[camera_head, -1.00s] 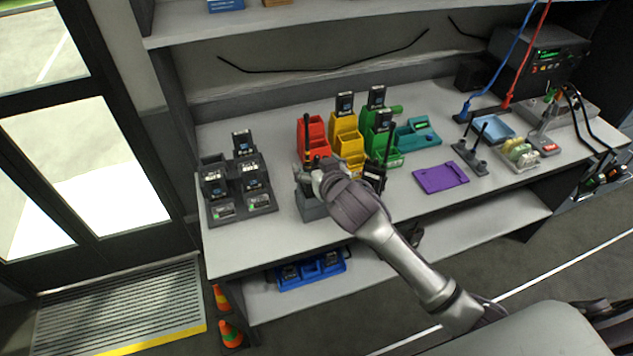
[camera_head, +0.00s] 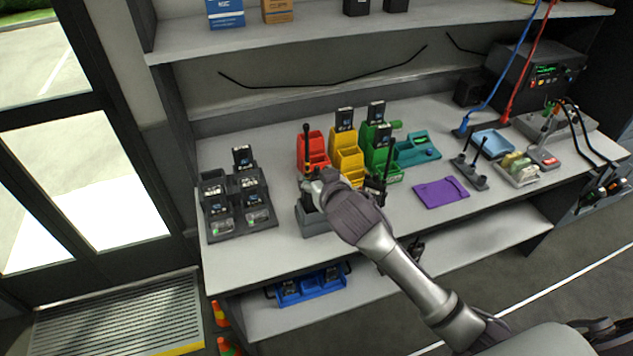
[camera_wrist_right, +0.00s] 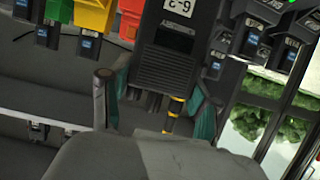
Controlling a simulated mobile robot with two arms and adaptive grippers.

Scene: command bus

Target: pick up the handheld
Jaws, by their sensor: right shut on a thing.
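The handheld is a black radio with a thin antenna (camera_head: 306,142) that sticks up just left of my right gripper in the head view. In the right wrist view the radio's dark body (camera_wrist_right: 172,65), with a white label, sits between the two fingers. My right gripper (camera_head: 318,190) is shut on it; it also shows in the right wrist view (camera_wrist_right: 157,108). A grey charger base (camera_head: 313,222) is below the gripper, partly hidden by it. I cannot tell whether the radio is clear of the base. My left gripper is not in view.
Red (camera_head: 312,150), yellow (camera_head: 345,155) and green (camera_head: 380,160) bins stand behind. A battery charger rack (camera_head: 240,225) is left, a purple tray (camera_head: 440,192) right. A shelf (camera_head: 380,30) spans above.

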